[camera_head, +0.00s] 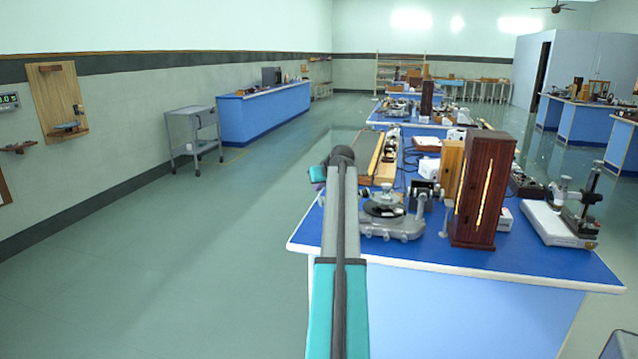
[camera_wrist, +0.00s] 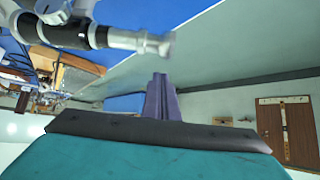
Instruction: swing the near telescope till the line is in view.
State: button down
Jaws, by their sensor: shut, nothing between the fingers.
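The near spectrometer (camera_head: 392,222) stands on the near blue bench, with a grey base and a dark round table. My arm hides part of its left side. In the wrist view a grey metal tube with a dark collar (camera_wrist: 100,37) crosses the upper left; it looks like a telescope, though I cannot tell for sure. My gripper (camera_wrist: 160,85) has purple fingers, closed together and empty, a little below the tube's blurred end and apart from it in the picture. In the head view my gripper (camera_head: 317,173) shows just left of my arm, by the bench's left edge. No spectral line is visible.
A tall dark wooden box with a glowing slit (camera_head: 484,190) stands right of the spectrometer. A microscope-like instrument (camera_head: 567,215) is at the bench's right. A grey trolley (camera_head: 193,135) stands by the left wall. The floor left of the bench is clear.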

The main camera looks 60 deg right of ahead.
jog(key=shift+s+a+f, duration=0.3)
jog(key=shift+s+a, duration=0.05)
jog(key=shift+s, duration=0.15)
jog(key=shift+s+a+f, duration=0.3)
jog(key=shift+s, duration=0.15)
jog(key=shift+s+a+f, duration=0.2)
jog(key=shift+s+a, duration=0.15)
jog(key=shift+s, duration=0.15)
jog(key=shift+w, duration=0.1)
jog(key=shift+w+d+r+p, duration=0.55)
jog(key=shift+w+d+r, duration=0.45)
jog(key=shift+w, duration=0.5)
jog(key=b+v, duration=0.1)
jog(key=v, duration=0.9)
jog(key=shift+s+d, duration=0.15)
jog(key=shift+s, duration=0.05)
jog(key=shift+f, duration=0.1)
